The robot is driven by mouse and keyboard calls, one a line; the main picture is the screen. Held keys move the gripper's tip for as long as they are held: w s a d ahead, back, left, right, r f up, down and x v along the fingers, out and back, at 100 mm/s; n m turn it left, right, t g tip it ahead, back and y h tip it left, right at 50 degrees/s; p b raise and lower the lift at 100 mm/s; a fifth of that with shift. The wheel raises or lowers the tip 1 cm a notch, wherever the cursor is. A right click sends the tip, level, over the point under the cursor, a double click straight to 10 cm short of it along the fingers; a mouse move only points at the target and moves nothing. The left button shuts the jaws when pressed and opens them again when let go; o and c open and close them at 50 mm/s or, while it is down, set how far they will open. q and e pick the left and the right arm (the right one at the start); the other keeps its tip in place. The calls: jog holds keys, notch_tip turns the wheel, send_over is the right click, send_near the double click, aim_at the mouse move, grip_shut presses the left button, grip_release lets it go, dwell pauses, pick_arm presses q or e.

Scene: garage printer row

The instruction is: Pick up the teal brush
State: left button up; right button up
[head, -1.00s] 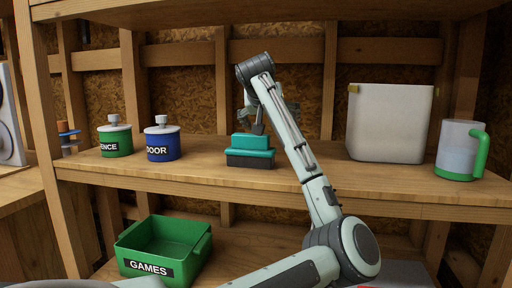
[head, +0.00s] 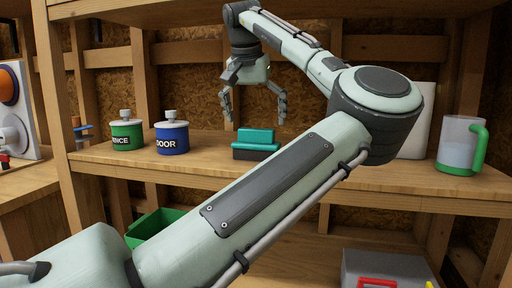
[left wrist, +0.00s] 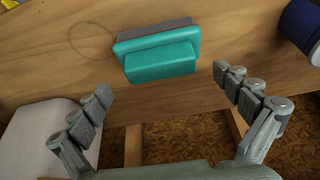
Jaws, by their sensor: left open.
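The teal brush (head: 258,136) lies on the wooden shelf, a teal upper part over a dark grey part. In the left wrist view the brush (left wrist: 160,60) is near the top middle, ahead of the fingers. My left gripper (head: 254,110) is open and empty, pointing down above the brush with its fingers spread to either side. The left wrist view shows the same open fingers (left wrist: 163,84), with the brush beyond and between them, apart from both. My right gripper is not in view.
A green canister (head: 127,134) and a blue canister (head: 172,138) stand left of the brush. A white bin (head: 417,135) and a white jug with green handle (head: 457,146) stand to the right. A green crate (head: 150,228) sits below. Shelf around the brush is clear.

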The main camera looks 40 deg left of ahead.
aim_at(256, 129)
pick_arm(q)
jog(key=x, duration=0.3)
jog(key=shift+f, duration=0.1)
jog(key=shift+c, duration=0.5)
jog(key=c, duration=1.2)
